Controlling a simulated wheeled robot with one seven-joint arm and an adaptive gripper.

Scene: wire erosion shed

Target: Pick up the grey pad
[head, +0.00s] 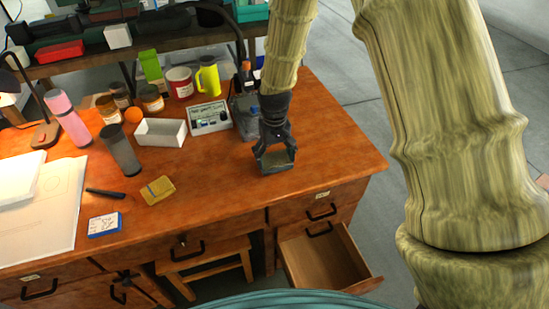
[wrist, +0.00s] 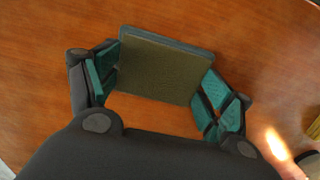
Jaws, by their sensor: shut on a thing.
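The grey pad (wrist: 160,68) is a flat block with an olive-grey face and a darker edge. In the wrist view it spans the space between the teal finger pads of my gripper (wrist: 162,85), which is shut on it. In the head view my gripper (head: 275,161) points down over the right part of the desk, with the pad (head: 276,158) between its fingers. The pad is close to the desk top; I cannot tell whether it touches it.
The wooden desk (head: 235,190) is clear around my gripper. A control box (head: 209,119), a white tray (head: 160,133) and a dark grey cup (head: 121,152) stand to the left. A yellow block (head: 157,190) lies front left. A drawer (head: 325,262) hangs open below.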

